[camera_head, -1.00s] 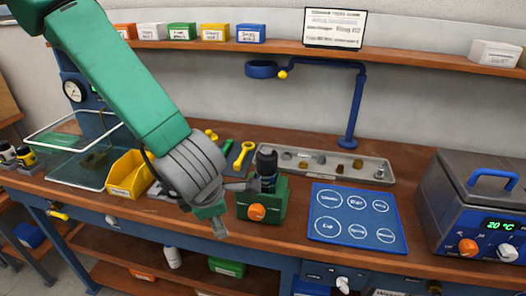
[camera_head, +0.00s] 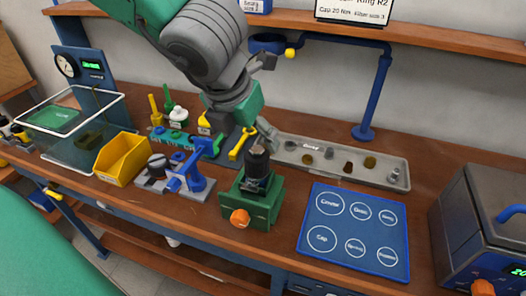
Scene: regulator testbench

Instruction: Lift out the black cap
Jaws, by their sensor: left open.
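The black cap (camera_head: 257,159) is on top of a dark cylindrical part held upright in the green vise (camera_head: 262,207), which has an orange knob. My left gripper (camera_head: 246,146) comes down from the top, just behind and above the cap. Its fingers are spread and nothing shows between them as held. One fingertip is close to the top of the cap; I cannot tell whether it touches. My right gripper is not in view.
A blue mat (camera_head: 342,263) with labelled circles lies right of the vise. A grey tray (camera_head: 392,164) with small parts is behind it. A blue stand (camera_head: 368,100), a yellow bin (camera_head: 121,158), a blue fixture (camera_head: 190,172) and a heater box (camera_head: 470,215) surround the space.

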